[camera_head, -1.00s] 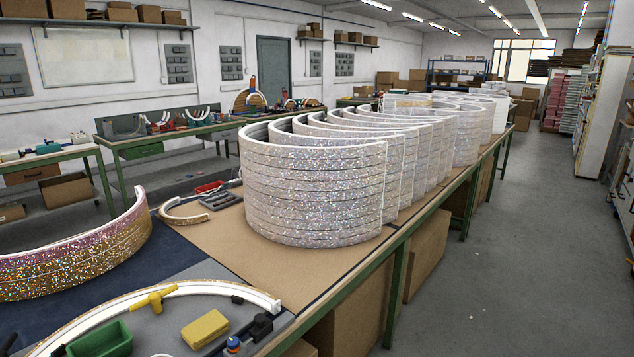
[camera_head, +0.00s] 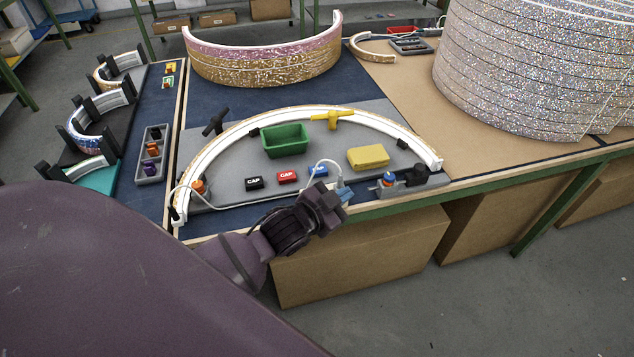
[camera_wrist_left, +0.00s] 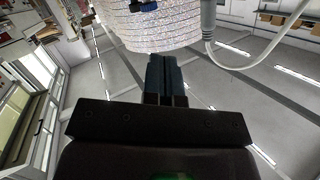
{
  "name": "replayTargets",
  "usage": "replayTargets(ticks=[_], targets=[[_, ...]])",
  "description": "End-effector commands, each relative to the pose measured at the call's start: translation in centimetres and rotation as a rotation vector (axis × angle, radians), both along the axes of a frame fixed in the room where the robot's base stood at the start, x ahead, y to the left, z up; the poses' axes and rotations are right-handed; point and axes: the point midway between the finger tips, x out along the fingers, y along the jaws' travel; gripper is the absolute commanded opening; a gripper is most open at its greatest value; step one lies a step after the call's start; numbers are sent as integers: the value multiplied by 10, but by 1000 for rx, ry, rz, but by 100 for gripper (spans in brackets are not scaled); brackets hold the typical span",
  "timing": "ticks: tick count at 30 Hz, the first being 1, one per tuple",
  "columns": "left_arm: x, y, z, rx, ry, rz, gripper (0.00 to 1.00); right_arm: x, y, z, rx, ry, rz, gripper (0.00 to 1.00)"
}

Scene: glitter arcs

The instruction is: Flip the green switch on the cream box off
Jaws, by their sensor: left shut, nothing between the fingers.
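I see no cream box and no green switch that I can make out in either view now. My left gripper (camera_head: 343,191) is at the front edge of the workbench, beside the grey mat and close to a white cable. In the left wrist view its two dark fingers (camera_wrist_left: 165,58) are together with nothing between them. A white cable (camera_wrist_left: 212,25) shows near them there. My left arm covers the lower left of the head view. My right gripper is not in view.
On the grey mat (camera_head: 230,187) lie a white arc (camera_head: 240,128), a green tray (camera_head: 286,140), a yellow block (camera_head: 368,157) and small black, red and blue caps. Tall glitter arcs (camera_head: 530,80) stand at the right. Cardboard boxes (camera_head: 365,255) are under the bench.

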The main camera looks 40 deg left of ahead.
Motion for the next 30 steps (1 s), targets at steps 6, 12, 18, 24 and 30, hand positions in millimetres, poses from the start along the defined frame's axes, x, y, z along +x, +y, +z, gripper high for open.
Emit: replayTargets(ticks=[6,12,18,24,30], targets=[[63,-32,98,294,-358,-179,0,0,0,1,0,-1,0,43],[86,-74,184,680,-782,-372,0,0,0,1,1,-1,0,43],[79,-119,238,1185,-1276,-611,0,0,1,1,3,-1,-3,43],[65,-133,232,1698,-1722,-906,0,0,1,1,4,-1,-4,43],[62,-103,193,-1987,1958,1245,0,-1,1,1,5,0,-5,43]])
